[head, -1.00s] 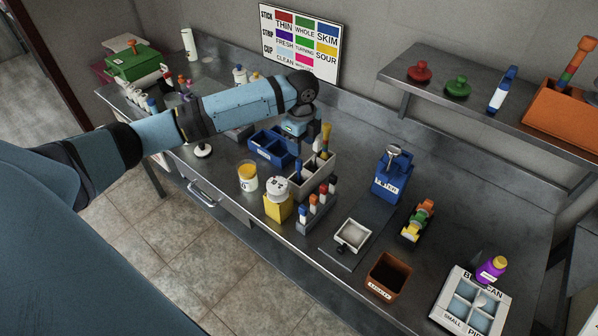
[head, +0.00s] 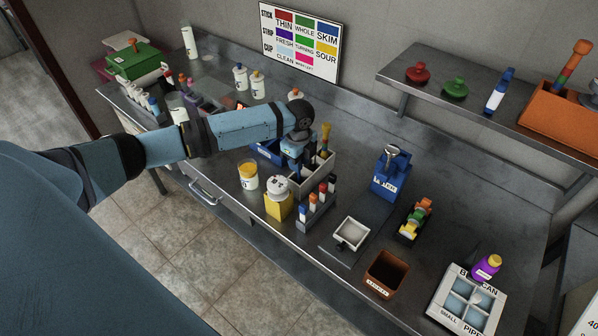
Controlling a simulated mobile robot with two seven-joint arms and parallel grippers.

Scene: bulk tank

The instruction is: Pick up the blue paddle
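My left gripper (head: 294,160) points down into the left side of a pale grey divided box (head: 318,178) on the steel counter. My wrist and gripper hide that compartment, and the fingertips cannot be made out. No blue paddle shows clearly; a blue upright piece was at that spot in the earlier frame, and the gripper now covers it. A yellow-handled tool (head: 325,136) stands in the same box, just right of the gripper. My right gripper is not in view.
A blue tray (head: 264,151) is left of the box. A yellow holder with a white-topped jar (head: 278,205) and a rack of capped tubes (head: 316,210) stand in front. A blue labelled holder (head: 390,175) is to the right. A shelf (head: 455,101) overhangs at the back right.

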